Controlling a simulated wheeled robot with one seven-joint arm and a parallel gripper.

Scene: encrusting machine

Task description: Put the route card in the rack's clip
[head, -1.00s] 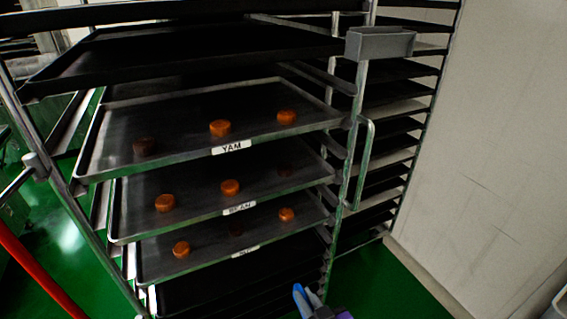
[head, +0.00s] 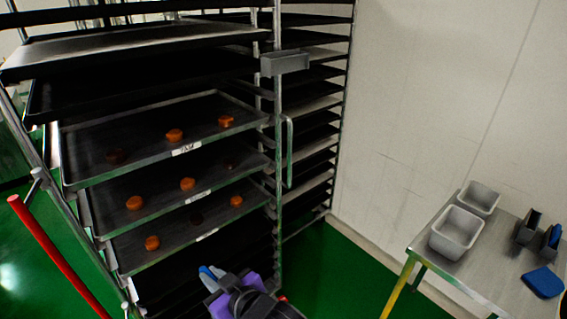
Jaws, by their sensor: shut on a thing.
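The rack (head: 279,130) is a tall metal frame with dark trays. The clip appears to be the grey box-like holder (head: 285,63) high on its front right post, and it looks empty. My gripper (head: 210,273), with blue fingertips and a purple body, is at the bottom centre of the head view, low in front of the rack and well below the holder. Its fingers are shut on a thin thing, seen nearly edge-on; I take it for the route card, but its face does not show.
Trays (head: 150,130) with orange and dark pieces stick out from the rack's left part. A red bar (head: 60,255) slants at the left. A metal table (head: 480,268) with grey bins (head: 456,232) and a blue item (head: 543,282) stands right. Green floor (head: 340,265) is clear between.

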